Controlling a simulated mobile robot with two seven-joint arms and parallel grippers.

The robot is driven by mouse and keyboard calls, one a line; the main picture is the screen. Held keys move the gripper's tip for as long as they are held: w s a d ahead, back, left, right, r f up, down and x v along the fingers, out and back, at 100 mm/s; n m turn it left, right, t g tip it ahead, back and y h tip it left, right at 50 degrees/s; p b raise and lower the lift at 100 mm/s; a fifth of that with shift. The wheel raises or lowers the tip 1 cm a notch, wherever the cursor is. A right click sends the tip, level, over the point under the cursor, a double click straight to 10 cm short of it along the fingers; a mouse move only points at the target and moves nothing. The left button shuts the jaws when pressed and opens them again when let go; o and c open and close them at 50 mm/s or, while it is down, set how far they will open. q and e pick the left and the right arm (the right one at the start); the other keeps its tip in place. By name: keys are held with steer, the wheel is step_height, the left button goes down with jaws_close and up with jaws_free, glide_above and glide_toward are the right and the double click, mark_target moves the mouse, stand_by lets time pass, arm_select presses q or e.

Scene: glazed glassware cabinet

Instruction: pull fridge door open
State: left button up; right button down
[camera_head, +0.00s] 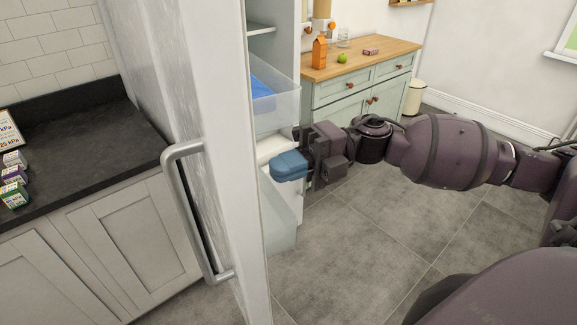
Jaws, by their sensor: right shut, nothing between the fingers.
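The fridge door (222,120) stands open, seen nearly edge-on in the head view, with its outer face toward the left. Its long metal handle (182,205) is on that left side. Right of the door, the fridge interior shows a shelf (261,29) and a clear drawer (276,108) with something blue inside. My right gripper (289,166) has blue fingers, shut and empty. It is on the inner side of the door, right of the door edge and away from the handle; whether it touches the door is unclear. My left gripper is out of view.
A dark counter (90,150) with small boxes (14,175) is at left. A wooden-topped cabinet (365,62) holds an orange carton (319,52) and a green apple (342,58). A bin (414,97) stands beside it. Tiled floor (350,245) is open in front.

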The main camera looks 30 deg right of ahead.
steer(key=d, duration=1.1)
steer(key=shift+s+b, duration=0.3)
steer(key=shift+s, duration=0.05)
steer(key=w+d+f+m+t+h, duration=0.2)
steer(key=w+d+m+t+h, duration=0.1)
steer(key=w+m+t, duration=0.7)
steer(key=s+d+f+m+t+h, duration=0.1)
steer(key=d+f+m+t+h, duration=0.1)
steer(key=f+m+h, duration=0.65)
steer(key=s+d+f+m+t+h, duration=0.25)
steer(key=f+m, duration=0.35)
steer(key=f, duration=0.5)
steer(key=s+a+f+m+g+h, duration=0.2)
steer(key=s+a+f+m, duration=0.3)
steer(key=s+f, duration=0.2)
steer(key=s+a+f+m+g+h, duration=0.2)
steer(key=s+a+f+m, duration=0.3)
steer(key=s+f, duration=0.3)
steer(key=shift+a+f, duration=0.65)
steer(key=shift+f, duration=0.9)
